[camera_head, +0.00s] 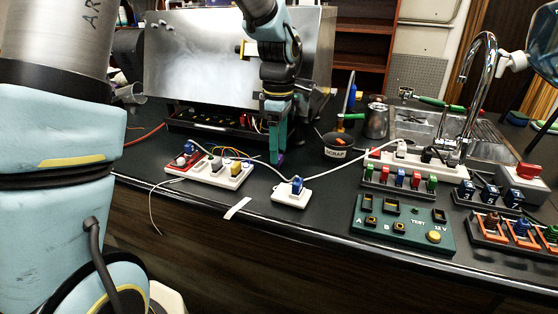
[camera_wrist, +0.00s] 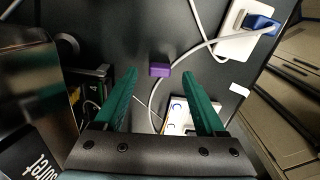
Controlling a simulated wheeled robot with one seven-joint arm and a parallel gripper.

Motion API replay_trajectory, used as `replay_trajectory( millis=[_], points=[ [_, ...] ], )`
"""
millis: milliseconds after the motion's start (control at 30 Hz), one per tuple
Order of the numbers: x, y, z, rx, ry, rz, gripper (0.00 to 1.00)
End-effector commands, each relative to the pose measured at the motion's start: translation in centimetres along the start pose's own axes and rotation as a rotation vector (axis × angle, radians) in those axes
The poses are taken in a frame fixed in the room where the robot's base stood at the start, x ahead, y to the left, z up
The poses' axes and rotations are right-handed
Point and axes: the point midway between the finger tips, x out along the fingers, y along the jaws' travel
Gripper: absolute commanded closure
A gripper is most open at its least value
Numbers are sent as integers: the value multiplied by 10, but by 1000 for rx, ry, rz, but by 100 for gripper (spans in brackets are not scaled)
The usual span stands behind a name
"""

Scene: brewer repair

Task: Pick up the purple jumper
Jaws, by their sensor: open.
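The purple jumper (camera_wrist: 159,70) is a small purple block on the black counter. In the wrist view it lies ahead of and between the fingertips, beside a pale cable. In the head view the purple jumper (camera_head: 278,158) shows right by the fingertips, partly hidden by them. My gripper (camera_head: 277,142) points down at the counter in front of the steel brewer. In the wrist view my gripper (camera_wrist: 160,85) has two green fingers spread apart with nothing between them. I cannot tell its exact height above the jumper.
A white socket strip (camera_head: 210,169) and a small white block with a blue plug (camera_head: 297,187) stand close by, joined by a cable. A dark scrap cup (camera_head: 338,147) is to the right. The brewer (camera_head: 200,70) stands behind. A green test board (camera_head: 403,223) sits front right.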

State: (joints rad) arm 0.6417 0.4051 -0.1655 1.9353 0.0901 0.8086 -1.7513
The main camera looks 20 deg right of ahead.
Motion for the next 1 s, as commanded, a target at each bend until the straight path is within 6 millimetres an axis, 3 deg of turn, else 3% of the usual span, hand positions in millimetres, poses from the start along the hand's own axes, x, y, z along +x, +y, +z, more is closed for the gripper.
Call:
replay_trajectory(
  millis=[200, 433, 1000],
  points=[
    [22, 0, 0, 1, -1, -1, 28],
    [24, 0, 0, 1, -1, 0, 28],
    [24, 0, 0, 1, -1, 0, 90]
  ],
)
